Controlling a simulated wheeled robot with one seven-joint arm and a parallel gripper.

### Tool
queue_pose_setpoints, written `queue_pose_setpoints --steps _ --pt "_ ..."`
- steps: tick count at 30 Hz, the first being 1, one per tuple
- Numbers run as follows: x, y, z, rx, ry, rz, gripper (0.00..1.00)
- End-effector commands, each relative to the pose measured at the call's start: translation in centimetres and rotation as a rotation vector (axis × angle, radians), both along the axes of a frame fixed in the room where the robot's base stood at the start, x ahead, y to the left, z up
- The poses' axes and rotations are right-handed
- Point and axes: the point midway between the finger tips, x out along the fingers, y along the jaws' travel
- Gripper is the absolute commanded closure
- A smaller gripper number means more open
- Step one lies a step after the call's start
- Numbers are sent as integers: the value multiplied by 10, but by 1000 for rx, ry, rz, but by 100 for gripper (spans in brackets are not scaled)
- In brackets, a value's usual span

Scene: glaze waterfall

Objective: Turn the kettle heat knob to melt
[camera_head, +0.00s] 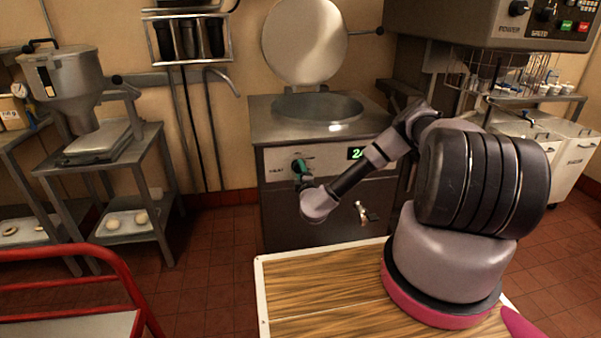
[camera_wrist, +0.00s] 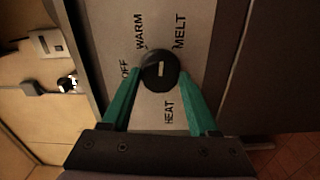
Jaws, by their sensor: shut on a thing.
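The kettle is a steel cabinet (camera_head: 279,222) with a round open bowl set in its top. In the wrist view, the black heat knob (camera_wrist: 153,83) sits on a pale panel marked OFF, WARM, MELT and HEAT. A short pale mark on its face runs up and down in that view; which end points is unclear. The green fingers of my gripper (camera_wrist: 161,76) are shut on the knob's two sides. In the head view, my gripper (camera_head: 302,172) is at the kettle's front panel, left of the green display (camera_head: 357,153), and hides most of the knob.
The kettle's round lid (camera_head: 305,40) stands open behind the bowl. A tap (camera_head: 366,213) sticks out low on the front. A wooden-topped table (camera_head: 330,290) is in front, a red rail (camera_head: 70,250) at lower left, and a hopper stand (camera_head: 95,145) at left.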

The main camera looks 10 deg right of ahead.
Motion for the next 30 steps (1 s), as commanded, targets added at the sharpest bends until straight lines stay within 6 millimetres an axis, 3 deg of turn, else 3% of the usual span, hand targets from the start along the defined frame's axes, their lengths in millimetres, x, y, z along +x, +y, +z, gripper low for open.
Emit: queue_pose_setpoints --steps 15,30 --pt "-2 1 -2 360 5 2 95" --pt "-2 1 -2 441 5 2 95"
